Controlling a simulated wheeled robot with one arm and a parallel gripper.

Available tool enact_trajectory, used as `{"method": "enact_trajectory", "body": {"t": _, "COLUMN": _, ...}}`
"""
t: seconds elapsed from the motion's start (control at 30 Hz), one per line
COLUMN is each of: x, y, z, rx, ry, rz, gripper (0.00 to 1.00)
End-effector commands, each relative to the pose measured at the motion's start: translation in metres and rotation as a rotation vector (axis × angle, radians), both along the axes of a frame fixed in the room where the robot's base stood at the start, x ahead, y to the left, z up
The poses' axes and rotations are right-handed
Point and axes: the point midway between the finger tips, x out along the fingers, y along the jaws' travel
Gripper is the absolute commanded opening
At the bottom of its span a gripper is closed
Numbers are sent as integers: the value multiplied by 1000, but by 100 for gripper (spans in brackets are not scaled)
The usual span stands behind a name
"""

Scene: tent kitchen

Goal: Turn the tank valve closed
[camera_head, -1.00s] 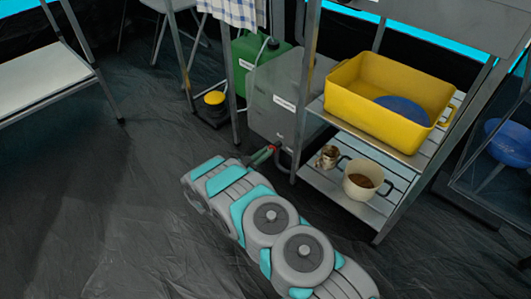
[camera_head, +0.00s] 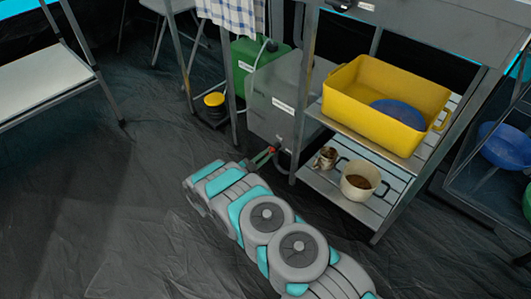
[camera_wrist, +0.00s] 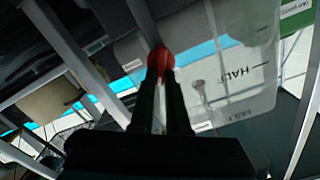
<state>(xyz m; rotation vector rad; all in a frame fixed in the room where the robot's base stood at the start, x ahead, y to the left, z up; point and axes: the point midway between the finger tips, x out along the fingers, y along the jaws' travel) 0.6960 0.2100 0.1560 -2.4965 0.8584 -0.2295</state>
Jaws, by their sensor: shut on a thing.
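The translucent grey tank (camera_head: 268,112) stands at the left end of the shelf unit in the head view. In the wrist view its wall (camera_wrist: 245,75) carries a "HALF" mark. A red valve handle (camera_wrist: 161,60) sits between the fingertips of my gripper (camera_wrist: 160,78) in the wrist view. My gripper is shut on it. In the head view my gripper (camera_head: 263,156) reaches the tank's lower front, and only a little red shows there. The valve body is mostly hidden by the fingers, and the handle's angle is hard to tell.
A shelf leg (camera_head: 301,105) stands just right of my gripper. The shelves hold a yellow tub (camera_head: 380,115), a cream pot (camera_head: 358,185) and a small metal mug (camera_head: 326,158). A green canister (camera_head: 245,60) stands behind the tank. The floor at left is clear.

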Motion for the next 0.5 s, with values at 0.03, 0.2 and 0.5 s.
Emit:
{"method": "enact_trajectory", "body": {"t": 0.03, "x": -1, "y": -1, "z": 1, "rx": 35, "ry": -25, "rz": 0, "gripper": 0}}
{"method": "enact_trajectory", "body": {"t": 0.2, "x": -2, "y": -2, "z": 1, "rx": 162, "ry": -125, "rz": 0, "gripper": 0}}
{"method": "enact_trajectory", "body": {"t": 0.5, "x": -4, "y": -5, "z": -2, "rx": 385, "ry": -297, "rz": -2, "gripper": 0}}
